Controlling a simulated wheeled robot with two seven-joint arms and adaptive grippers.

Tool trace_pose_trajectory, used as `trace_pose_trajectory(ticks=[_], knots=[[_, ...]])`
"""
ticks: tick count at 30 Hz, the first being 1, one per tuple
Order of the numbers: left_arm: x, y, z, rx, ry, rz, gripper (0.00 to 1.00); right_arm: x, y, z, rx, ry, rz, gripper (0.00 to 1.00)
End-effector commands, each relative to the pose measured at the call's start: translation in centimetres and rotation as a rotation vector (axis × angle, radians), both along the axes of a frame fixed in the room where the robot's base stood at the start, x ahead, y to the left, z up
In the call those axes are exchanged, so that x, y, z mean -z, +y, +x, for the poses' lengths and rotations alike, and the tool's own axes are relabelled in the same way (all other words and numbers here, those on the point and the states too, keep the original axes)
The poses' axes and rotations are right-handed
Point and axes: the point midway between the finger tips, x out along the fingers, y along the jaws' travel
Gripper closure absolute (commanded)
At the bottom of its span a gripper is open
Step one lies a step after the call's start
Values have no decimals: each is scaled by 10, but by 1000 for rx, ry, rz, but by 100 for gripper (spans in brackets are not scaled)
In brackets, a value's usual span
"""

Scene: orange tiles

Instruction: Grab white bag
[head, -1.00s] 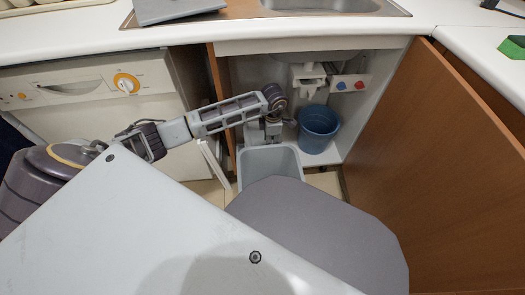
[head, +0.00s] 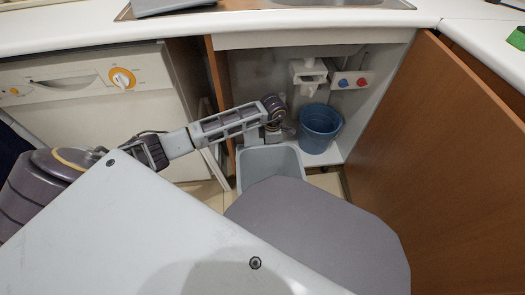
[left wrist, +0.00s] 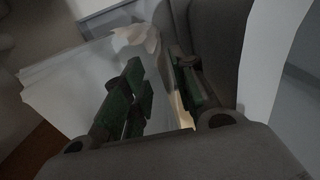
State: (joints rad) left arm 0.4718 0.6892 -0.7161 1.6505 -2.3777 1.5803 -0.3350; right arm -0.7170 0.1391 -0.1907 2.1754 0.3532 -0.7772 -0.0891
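The white bag (left wrist: 75,88) shows in the left wrist view as a pale, crumpled, thin sheet on the left, running behind my fingers. In the head view I cannot clearly make it out. My left gripper (left wrist: 162,85) has its green-padded fingers apart, with a gap between them. The bag lies beside and beyond the left finger; I cannot tell whether any of it is between the pads. In the head view my left gripper (head: 250,134) is inside the open under-sink cabinet, above the back of the grey bin, partly hidden by its own arm. My right gripper is not in view.
The grey bin (head: 245,172) stands at the cabinet opening. A blue bucket (head: 319,128) is to its right. The open brown door (head: 440,150) bounds the right side, and a white dishwasher (head: 90,100) the left. The counter (head: 330,22) overhangs above.

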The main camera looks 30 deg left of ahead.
Motion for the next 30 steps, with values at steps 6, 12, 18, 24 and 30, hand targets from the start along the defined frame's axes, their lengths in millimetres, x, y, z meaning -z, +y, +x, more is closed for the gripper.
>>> trace_pose_trajectory(ticks=[6, 12, 18, 24, 30], knots=[[-1, 0, 0, 0, 0, 0, 72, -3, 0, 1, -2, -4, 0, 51], [-1, 0, 0, 0, 0, 0, 79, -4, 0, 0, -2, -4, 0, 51], [-1, 0, 0, 0, 0, 0, 100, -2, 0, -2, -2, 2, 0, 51], [-1, 0, 0, 0, 0, 0, 100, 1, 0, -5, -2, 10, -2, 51], [-1, 0, 0, 0, 0, 0, 100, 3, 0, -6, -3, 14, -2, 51]])
